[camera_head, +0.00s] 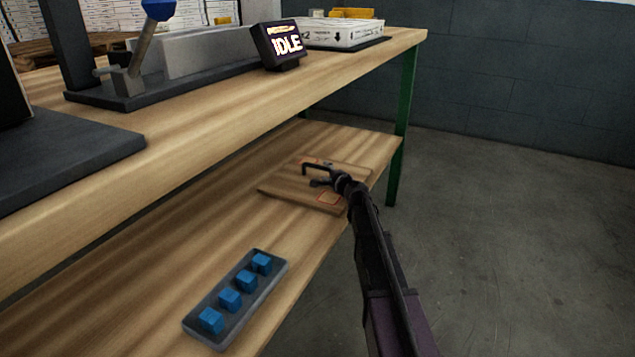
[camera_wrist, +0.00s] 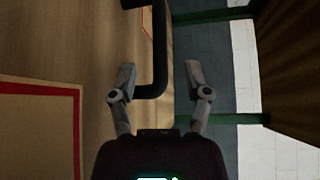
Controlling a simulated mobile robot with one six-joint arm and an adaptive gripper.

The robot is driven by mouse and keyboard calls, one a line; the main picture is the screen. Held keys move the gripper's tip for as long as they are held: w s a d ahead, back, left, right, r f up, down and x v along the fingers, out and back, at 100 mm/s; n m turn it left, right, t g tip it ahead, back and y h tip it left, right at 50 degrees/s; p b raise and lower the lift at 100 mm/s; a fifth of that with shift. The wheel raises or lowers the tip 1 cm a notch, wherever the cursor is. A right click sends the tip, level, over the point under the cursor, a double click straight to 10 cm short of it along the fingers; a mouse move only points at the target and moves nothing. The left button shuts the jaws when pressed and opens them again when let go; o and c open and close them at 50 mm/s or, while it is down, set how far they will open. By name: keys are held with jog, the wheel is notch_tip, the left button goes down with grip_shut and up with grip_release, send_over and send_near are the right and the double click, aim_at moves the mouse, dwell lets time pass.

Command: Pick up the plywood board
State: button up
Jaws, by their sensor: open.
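The plywood board (camera_head: 284,189) lies flat on the lower wooden shelf, near its far end. It has red-orange outlined markings and a dark bar-shaped handle (camera_head: 318,166) standing on its top. My gripper (camera_head: 317,183) is over the board, close to the handle. In the wrist view the two grey fingers of my gripper (camera_wrist: 161,76) are spread apart. The dark handle (camera_wrist: 159,45) shows between the fingertips, nearer the left one; contact cannot be told. The board (camera_wrist: 45,50) fills the left of that view, with a red-outlined area.
A grey tray (camera_head: 193,327) with several blue cubes lies on the near part of the shelf. The upper bench top (camera_head: 215,95) overhangs it, carrying an IDLE display (camera_head: 278,46), a lever device and a white box (camera_head: 340,33). A green leg (camera_head: 403,120) stands behind the board. Open floor is at right.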

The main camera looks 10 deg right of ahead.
aim_at(319, 168)
jog(key=shift+w, duration=0.1)
dwell(0.3)
jog(key=shift+a+b+x, duration=0.15)
jog(key=shift+a+x, duration=0.05)
jog(key=shift+x, duration=1.1)
jog(key=shift+a+b+x, duration=0.15)
jog(key=shift+x, duration=1.15)
grip_shut()
